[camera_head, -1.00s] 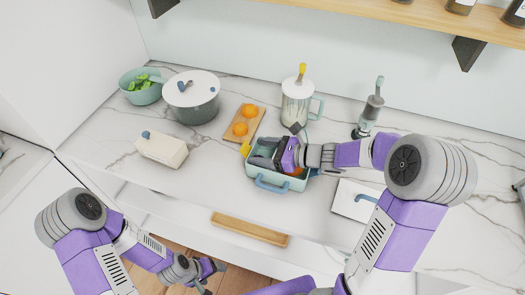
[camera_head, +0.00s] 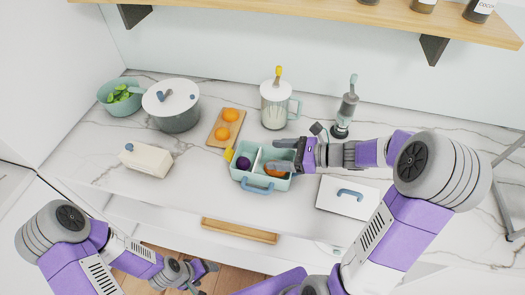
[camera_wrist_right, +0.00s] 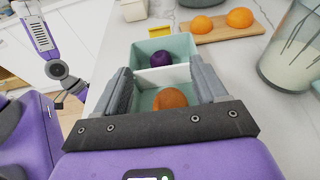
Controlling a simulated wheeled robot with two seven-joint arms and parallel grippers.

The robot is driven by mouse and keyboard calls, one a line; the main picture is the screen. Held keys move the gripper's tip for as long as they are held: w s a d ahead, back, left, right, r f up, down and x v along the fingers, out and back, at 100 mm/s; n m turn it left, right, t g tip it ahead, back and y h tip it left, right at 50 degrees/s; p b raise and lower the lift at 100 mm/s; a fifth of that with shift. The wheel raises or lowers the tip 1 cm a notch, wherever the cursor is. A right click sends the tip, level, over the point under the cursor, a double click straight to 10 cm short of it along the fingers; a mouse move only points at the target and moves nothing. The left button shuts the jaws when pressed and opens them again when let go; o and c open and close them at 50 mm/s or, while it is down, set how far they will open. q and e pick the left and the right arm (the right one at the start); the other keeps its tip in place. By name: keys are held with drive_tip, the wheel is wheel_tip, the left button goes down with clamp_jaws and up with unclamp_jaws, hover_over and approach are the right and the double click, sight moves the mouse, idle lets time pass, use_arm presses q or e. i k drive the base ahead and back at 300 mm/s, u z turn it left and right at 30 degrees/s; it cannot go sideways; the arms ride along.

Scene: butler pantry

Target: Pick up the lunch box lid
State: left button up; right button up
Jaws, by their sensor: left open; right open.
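My left gripper (camera_head: 204,276) is open, low in front of the counter, away from the lid.
A board (camera_head: 216,134) with two oranges, a white carton (camera_head: 145,160), a pot (camera_head: 172,112) and a green bowl (camera_head: 119,105) are to the left. Counter right of the lid is clear.

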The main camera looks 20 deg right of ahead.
sight(337, 196)
drive_tip(key=k, duration=1)
